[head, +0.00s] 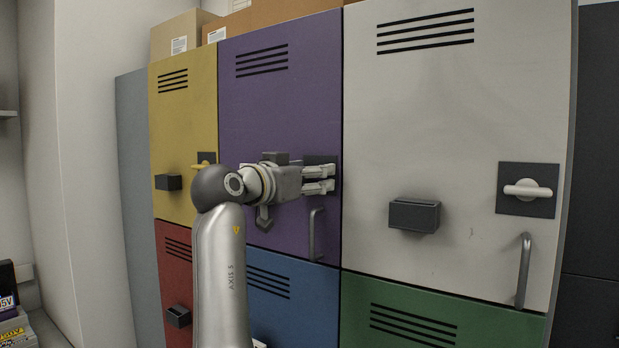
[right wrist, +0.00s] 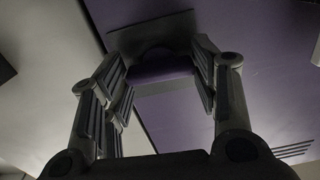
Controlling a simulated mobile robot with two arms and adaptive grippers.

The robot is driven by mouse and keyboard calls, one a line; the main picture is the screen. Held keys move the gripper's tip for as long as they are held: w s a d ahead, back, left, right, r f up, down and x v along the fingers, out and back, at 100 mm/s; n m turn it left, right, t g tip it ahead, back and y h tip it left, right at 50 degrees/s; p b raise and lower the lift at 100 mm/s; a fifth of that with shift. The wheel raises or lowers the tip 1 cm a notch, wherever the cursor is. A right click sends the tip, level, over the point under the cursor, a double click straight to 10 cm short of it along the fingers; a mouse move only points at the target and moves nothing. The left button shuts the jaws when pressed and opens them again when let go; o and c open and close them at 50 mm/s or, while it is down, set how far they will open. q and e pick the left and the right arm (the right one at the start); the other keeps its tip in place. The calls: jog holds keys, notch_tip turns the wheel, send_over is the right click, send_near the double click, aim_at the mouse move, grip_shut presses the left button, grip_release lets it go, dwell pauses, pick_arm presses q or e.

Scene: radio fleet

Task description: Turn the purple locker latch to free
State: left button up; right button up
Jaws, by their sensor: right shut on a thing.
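The purple locker door (head: 285,110) is in the upper middle of the head view, and it looks shut. Its latch plate (head: 322,159) is dark and sits near the door's right edge. My right gripper (head: 328,180) is at this plate, its two fingers one above the other, and hides the lever in the head view. In the right wrist view the fingers stand on both sides of the latch lever (right wrist: 160,73), in front of the dark plate (right wrist: 150,35). The gripper is shut on the lever; its exact angle is hard to tell. My left gripper is not in view.
A bar handle (head: 316,235) stands out just below the gripper. To the right is a white locker (head: 440,120) with a label box (head: 414,215) and its own latch (head: 527,189), lever level. Yellow, red, blue and green lockers surround the purple one. Boxes (head: 270,15) lie on top.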

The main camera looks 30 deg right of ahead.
jog(key=m+b, duration=0.1)
jog(key=m, duration=0.2)
jog(key=shift+m, duration=0.4)
jog(key=m+b, duration=0.1)
jog(key=m, duration=0.3)
jog(key=shift+m+b, duration=0.3)
jog(key=shift+b, duration=0.1)
jog(key=m+b, duration=0.1)
jog(key=m, duration=0.3)
jog(key=shift+m, duration=2.5)
jog(key=shift+s, duration=0.1)
jog(key=o, duration=1)
jog(key=shift+d, duration=0.1)
jog(key=v, duration=1.2)
